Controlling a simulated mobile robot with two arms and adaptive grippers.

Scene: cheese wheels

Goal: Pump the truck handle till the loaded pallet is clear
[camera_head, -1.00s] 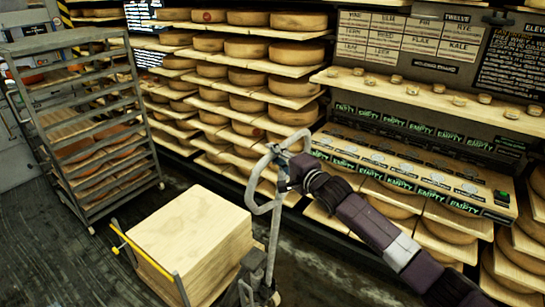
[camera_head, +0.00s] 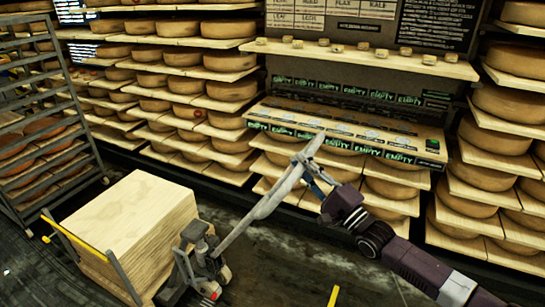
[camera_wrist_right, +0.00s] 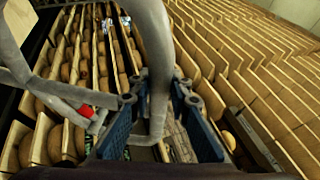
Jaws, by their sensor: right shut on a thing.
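The grey truck handle (camera_head: 262,207) leans up and to the right from the pump base (camera_head: 200,252) of the pallet truck. My right gripper (camera_head: 312,178) is shut on the upper part of the handle. In the right wrist view the grey handle tube (camera_wrist_right: 159,75) passes between the blue fingers of the gripper (camera_wrist_right: 160,128), and a red part (camera_wrist_right: 72,113) shows on the handle. The load, a stack of pale boards (camera_head: 130,222), stands left of the pump base. Its underside is hidden, so I cannot tell its floor clearance. My left gripper is not in view.
A metal rack (camera_head: 75,100) stands at the left, close to the stack. Shelves of cheese wheels (camera_head: 225,90) line the back and right. Dark floor (camera_head: 265,260) is open right of the pump base.

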